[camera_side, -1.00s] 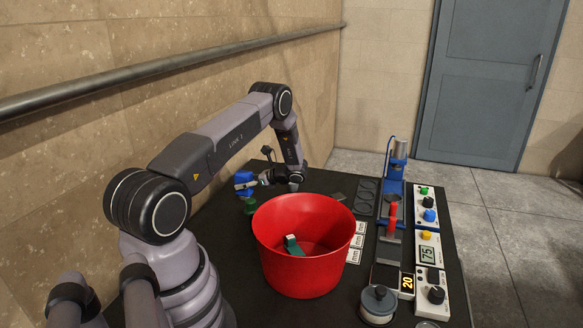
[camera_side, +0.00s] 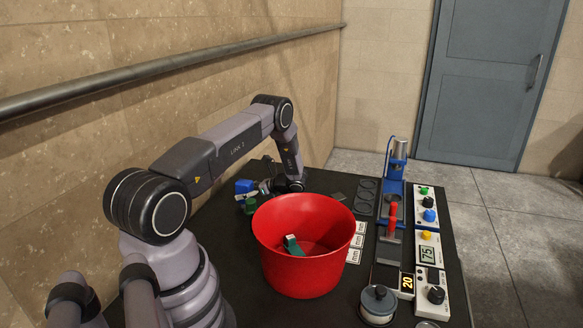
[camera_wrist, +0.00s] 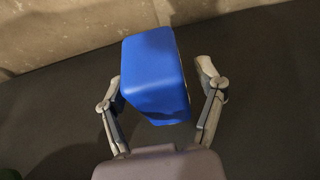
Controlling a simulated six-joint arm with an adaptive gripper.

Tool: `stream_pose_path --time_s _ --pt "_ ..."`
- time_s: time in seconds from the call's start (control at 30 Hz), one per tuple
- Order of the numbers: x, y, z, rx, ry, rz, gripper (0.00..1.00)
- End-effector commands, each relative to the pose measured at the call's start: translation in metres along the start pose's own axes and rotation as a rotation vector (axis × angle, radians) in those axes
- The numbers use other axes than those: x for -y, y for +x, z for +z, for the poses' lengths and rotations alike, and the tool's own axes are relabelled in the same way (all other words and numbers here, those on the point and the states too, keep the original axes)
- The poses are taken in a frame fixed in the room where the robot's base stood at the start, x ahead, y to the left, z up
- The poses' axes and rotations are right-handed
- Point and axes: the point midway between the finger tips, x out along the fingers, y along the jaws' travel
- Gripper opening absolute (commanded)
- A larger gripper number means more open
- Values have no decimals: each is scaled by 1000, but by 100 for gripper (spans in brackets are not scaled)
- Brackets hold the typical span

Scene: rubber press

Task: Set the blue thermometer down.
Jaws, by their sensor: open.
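The blue thermometer (camera_side: 244,186) shows as a small blue box at the far left of the dark table in the side view. In the wrist view it is a rounded blue block (camera_wrist: 155,75) between my fingers, in front of the palm. My gripper (camera_wrist: 160,88) is open around it. The right finger stands clear of the block; the left finger is close to its edge, and I cannot tell whether they touch. In the side view my gripper (camera_side: 250,195) is low beside the block. The block's underside is hidden, though a dark table surface shows around it.
A green object (camera_side: 249,207) stands just in front of the block. A large red bucket (camera_side: 300,275) holding a small green-and-white item is nearer the camera. A blue press (camera_side: 397,170), control boxes and a metal pot (camera_side: 378,303) are at right. The stone wall is close behind.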

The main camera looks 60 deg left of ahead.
Motion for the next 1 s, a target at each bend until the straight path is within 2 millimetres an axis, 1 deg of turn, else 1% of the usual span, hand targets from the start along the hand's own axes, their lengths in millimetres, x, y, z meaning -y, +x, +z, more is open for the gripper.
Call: stream_pose_path --time_s 0.17,0.27,0.37,0.6,0.7,0.87,0.97,1.0 --pt "0 -1 3 0 -1 0 69" --pt "1 -12 3 -1 -1 -2 69" --pt "1 -32 3 -1 -2 -4 69" --pt "1 -85 3 -1 -2 -4 69" --pt "0 -102 3 -1 -1 -2 69" --pt "0 -119 4 -2 -2 -1 69" --pt "0 -134 15 -28 -29 -3 69" --pt "0 -145 24 -51 -52 -5 69"
